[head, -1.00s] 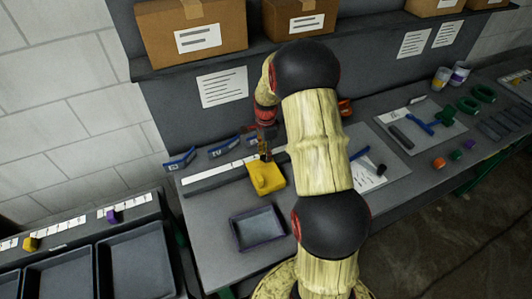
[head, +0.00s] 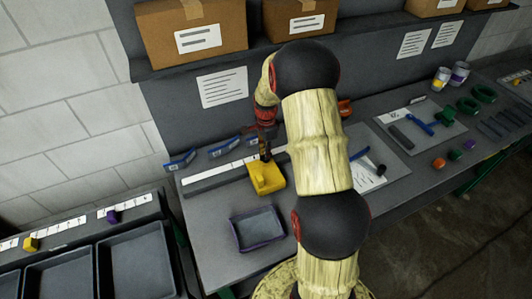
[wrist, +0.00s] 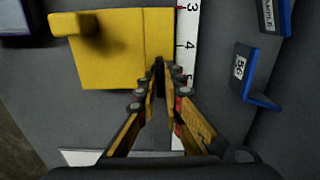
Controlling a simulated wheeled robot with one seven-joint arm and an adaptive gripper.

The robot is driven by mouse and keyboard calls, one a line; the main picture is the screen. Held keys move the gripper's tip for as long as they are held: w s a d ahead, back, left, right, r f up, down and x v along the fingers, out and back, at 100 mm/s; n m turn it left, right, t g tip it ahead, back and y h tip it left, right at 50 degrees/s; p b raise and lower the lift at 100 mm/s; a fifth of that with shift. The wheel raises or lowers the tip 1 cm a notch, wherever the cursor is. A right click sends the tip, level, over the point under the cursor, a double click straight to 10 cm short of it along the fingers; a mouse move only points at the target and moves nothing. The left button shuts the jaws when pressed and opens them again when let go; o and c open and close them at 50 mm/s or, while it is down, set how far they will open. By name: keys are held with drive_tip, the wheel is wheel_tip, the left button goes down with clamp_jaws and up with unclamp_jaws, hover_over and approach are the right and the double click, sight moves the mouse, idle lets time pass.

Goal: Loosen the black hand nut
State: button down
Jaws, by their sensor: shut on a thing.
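A yellow block-shaped fixture (head: 268,184) stands on the grey bench; it fills the upper left of the wrist view (wrist: 110,62), with a short yellow post rising from its far left part. My gripper (head: 265,157) points down at the fixture's back edge. In the wrist view its fingertips (wrist: 159,72) are drawn together at the fixture's right edge, shut on a small dark thing that I take to be the black hand nut (wrist: 159,64). The fingers hide most of it, so its shape and thread do not show.
A numbered white scale strip (wrist: 187,45) runs beside the fixture. Blue labelled holders (wrist: 252,80) stand beyond it, against the back panel. An empty grey tray (head: 258,229) sits in front. Tools on a mat (head: 420,128) lie to the right.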

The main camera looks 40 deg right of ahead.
drive_tip(key=n+p, duration=0.1)
drive_tip(key=n, duration=0.4)
drive_tip(key=shift+r, duration=0.1)
drive_tip(key=n+p, duration=0.1)
drive_tip(key=n, duration=0.4)
drive_tip(key=shift+n+p, duration=0.3)
drive_tip(key=n, duration=0.3)
drive_tip(key=shift+w+n+p, duration=0.1)
drive_tip(key=shift+n+p, duration=0.35)
drive_tip(key=shift+n, duration=1.45)
drive_tip(key=c, duration=1.9)
unclamp_jaws()
